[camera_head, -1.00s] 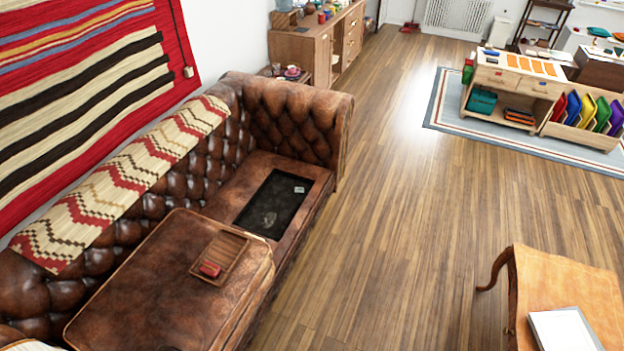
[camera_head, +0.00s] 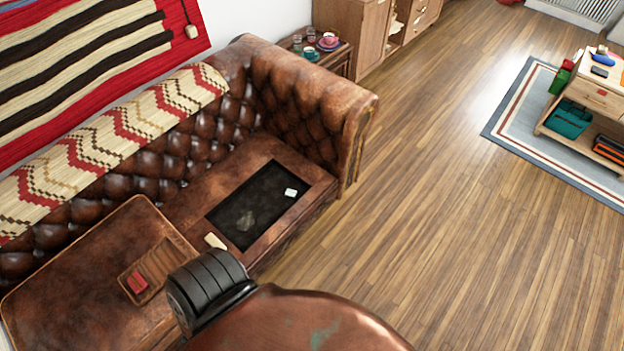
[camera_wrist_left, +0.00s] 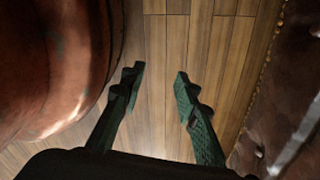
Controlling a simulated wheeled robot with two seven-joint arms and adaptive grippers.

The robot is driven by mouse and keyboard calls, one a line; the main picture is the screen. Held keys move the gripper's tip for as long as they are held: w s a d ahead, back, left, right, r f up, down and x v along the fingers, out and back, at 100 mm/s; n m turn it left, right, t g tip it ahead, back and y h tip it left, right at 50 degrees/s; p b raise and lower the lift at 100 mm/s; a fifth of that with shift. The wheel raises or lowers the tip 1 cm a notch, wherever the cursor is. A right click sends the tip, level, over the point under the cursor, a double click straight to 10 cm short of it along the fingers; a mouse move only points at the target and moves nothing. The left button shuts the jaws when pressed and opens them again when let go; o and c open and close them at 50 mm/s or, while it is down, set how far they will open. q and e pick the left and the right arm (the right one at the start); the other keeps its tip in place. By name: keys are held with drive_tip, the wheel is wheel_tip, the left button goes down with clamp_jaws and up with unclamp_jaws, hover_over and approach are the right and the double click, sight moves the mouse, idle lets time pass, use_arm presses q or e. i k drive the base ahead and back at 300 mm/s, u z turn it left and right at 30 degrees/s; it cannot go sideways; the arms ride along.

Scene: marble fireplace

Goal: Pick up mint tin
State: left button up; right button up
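The mint tin cannot be told for certain at this size. A small pale flat item (camera_head: 291,192) lies in the dark recess (camera_head: 222,212) of the leather sofa seat, near its right end. A small red item (camera_head: 137,283) lies in a wooden tray (camera_head: 166,262) on the sofa. My left gripper (camera_wrist_left: 158,80) shows in the left wrist view with its two dark green fingers apart and bare floor between them. Its fingers are not visible in the head view, where arm parts cover the bottom middle. My right gripper is not in view.
The brown tufted sofa (camera_head: 312,100) runs along the wall on the left. Its studded edge is close to the right of the fingers in the wrist view. Wooden floor (camera_head: 440,190) is open on the right.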

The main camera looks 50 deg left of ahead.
sight(291, 193)
drive_tip(key=i, duration=0.35)
drive_tip(key=u, duration=4.25)
drive_tip(key=k, duration=0.45)
drive_tip(key=z, duration=0.9)
